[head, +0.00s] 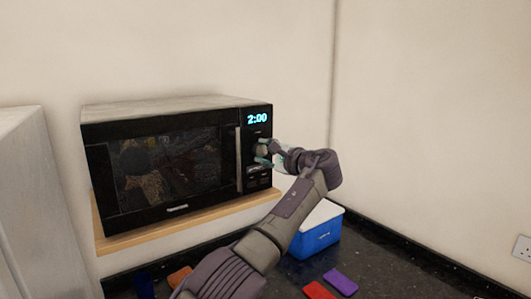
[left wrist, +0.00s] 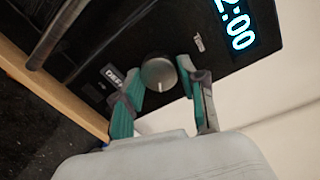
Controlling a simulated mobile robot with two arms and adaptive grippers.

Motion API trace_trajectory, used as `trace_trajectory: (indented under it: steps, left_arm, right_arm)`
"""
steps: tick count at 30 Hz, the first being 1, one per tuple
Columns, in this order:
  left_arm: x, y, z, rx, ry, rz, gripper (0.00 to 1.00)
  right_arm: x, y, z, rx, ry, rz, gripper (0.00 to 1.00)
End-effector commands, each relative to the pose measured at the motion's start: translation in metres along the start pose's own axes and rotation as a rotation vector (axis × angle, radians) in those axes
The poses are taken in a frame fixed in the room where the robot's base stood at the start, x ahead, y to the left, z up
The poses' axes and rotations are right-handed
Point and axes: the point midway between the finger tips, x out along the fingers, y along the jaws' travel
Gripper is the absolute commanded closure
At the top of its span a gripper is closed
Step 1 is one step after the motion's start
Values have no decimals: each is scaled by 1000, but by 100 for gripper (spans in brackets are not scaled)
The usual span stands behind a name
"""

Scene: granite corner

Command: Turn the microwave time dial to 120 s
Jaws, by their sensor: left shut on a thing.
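The black microwave (head: 160,165) stands on a wooden shelf, with its door closed. Its blue display (head: 257,118) reads 2:00; the display also shows in the left wrist view (left wrist: 235,22), tilted. The round grey time dial (left wrist: 158,73) has a pale pointer mark. In the head view the dial (head: 262,150) is partly hidden by my fingers. My left gripper (head: 268,153) is at the dial; in the left wrist view its teal-padded fingers (left wrist: 160,80) are on either side of the dial, shut on it. My right gripper is not in view.
The wooden shelf (head: 120,243) sits above a dark granite counter (head: 390,265). A blue box with a white lid (head: 318,235) stands on the counter below my arm. Purple (head: 341,282), red (head: 319,290) and orange (head: 180,277) items lie near the front. A wall socket (head: 522,248) is at the right.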

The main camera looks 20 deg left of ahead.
Motion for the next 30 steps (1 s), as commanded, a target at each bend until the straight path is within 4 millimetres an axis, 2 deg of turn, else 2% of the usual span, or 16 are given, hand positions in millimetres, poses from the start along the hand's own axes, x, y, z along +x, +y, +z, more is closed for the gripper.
trace_trajectory:
  steps: [6,7,11,22,26,30]
  left_arm:
    - [0,-5,2,-5,-2,-9,94]
    - [0,-5,2,-5,-2,-9,54]
    - [0,-4,2,-4,-1,-7,33]
    - [-4,-1,0,-2,1,-3,33]
    - [-22,-1,-1,-4,4,-5,33]
    - [-52,-1,-1,-4,5,-5,33]
  right_arm:
    - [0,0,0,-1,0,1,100]
    - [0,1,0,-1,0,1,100]
    - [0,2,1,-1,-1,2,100]
    - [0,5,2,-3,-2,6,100]
    - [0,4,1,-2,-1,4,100]
    - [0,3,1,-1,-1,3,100]
